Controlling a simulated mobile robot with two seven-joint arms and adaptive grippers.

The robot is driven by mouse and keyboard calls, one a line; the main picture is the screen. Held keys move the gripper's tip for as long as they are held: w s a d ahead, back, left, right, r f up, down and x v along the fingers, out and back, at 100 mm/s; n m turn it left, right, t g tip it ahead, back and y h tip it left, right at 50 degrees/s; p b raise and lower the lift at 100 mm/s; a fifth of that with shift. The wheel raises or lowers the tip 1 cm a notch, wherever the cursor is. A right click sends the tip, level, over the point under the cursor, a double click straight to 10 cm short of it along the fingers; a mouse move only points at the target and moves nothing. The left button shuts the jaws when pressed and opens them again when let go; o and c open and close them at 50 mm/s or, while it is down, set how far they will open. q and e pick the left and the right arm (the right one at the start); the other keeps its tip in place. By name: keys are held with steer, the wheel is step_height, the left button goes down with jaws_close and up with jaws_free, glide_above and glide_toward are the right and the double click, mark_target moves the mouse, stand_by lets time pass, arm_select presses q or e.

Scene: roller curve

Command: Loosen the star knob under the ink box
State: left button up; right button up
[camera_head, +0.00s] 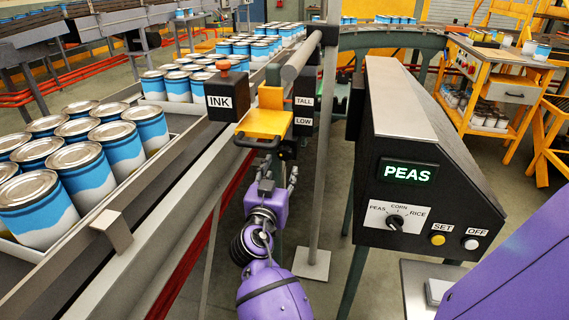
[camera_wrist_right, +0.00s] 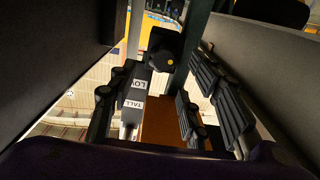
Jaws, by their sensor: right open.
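The black ink box (camera_head: 227,98), labelled INK with a red-brown knob on top, stands beside the yellow bracket (camera_head: 264,122) at the conveyor rail. In the right wrist view a black knob (camera_wrist_right: 164,46) with a yellow dot shows beyond my fingers, near the upside-down TALL and LOW plate (camera_wrist_right: 134,92). My right gripper (camera_head: 279,176) is open, below the bracket, fingers pointing up. The knob appears between its fingers but apart from them. My left gripper is not in view.
A metal post (camera_head: 319,140) stands just right of my gripper. The PEAS control box (camera_head: 410,160) is further right. Blue-and-white cans (camera_head: 110,150) fill trays on the left conveyor, whose rail (camera_head: 150,235) runs close to my right arm.

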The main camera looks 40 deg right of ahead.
mark_target(287, 156)
steer(key=p+x, duration=0.1)
steer(key=x, duration=0.6)
steer(key=shift+r, duration=0.2)
steer(key=shift+w+d, duration=0.25)
steer(key=shift+d, duration=0.05)
steer(key=shift+c, duration=0.6)
steer(key=shift+f, duration=0.1)
steer(key=c, duration=0.9)
